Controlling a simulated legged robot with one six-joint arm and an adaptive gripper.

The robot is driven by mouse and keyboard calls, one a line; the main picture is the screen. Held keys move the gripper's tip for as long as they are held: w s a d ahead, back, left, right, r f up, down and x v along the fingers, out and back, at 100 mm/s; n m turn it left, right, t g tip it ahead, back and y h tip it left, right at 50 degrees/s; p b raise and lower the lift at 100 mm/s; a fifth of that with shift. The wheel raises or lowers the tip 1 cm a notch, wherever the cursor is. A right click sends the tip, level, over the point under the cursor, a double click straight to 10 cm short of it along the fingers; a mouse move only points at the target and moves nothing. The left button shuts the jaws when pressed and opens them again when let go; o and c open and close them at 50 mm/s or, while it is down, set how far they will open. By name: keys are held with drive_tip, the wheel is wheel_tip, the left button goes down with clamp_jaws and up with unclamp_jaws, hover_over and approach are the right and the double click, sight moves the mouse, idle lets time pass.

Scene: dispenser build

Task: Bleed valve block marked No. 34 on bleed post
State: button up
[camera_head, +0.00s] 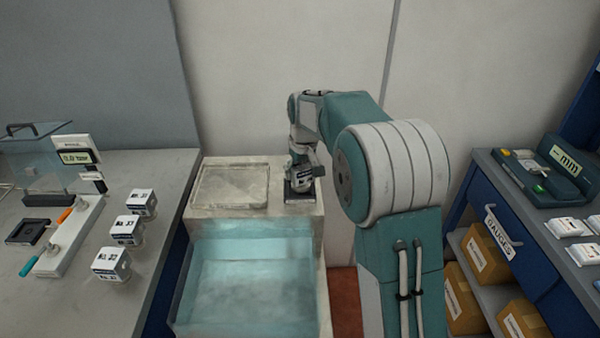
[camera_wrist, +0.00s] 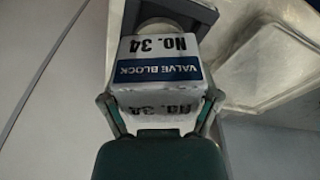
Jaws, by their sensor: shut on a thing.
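The valve block (camera_wrist: 160,62) fills the middle of the wrist view. It is white with a blue band reading VALVE BLOCK and "No. 34", printed upside down in that view. My gripper (camera_wrist: 160,106) is shut on it, with one finger on each side. In the head view my gripper (camera_head: 303,172) points down over a dark fixture (camera_head: 299,197), which I take for the bleed post, on the ledge at the tank's back right. In the wrist view a dark grey bracket (camera_wrist: 132,12) and a pale round part lie just past the block. I cannot tell whether the block is seated there.
A water tank (camera_head: 255,285) stands below the ledge, with a clear shallow tray (camera_head: 230,187) at its back left. Several white blocks (camera_head: 127,230) stand on the left bench beside a test rig (camera_head: 70,235). A blue gauge bench (camera_head: 505,215) stands at right.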

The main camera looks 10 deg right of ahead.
drive_tip(key=shift+d+r, duration=0.1)
drive_tip(key=shift+r, duration=0.5)
drive_tip(key=shift+a, duration=0.25)
idle(0.5)
drive_tip(key=shift+f, duration=1.25)
idle(0.6)
drive_tip(key=o, duration=1.1)
drive_tip(key=shift+c, duration=0.2)
drive_tip(key=shift+s+d+r, duration=0.1)
drive_tip(key=shift+s+r, duration=0.2)
drive_tip(key=shift+r, duration=1.5)
drive_tip(key=shift+s+r, duration=0.25)
drive_tip(key=shift+r, duration=1.55)
drive_tip(key=shift+s+d+r, duration=0.1)
drive_tip(key=shift+s+r, duration=0.2)
drive_tip(key=shift+r, duration=1.5)
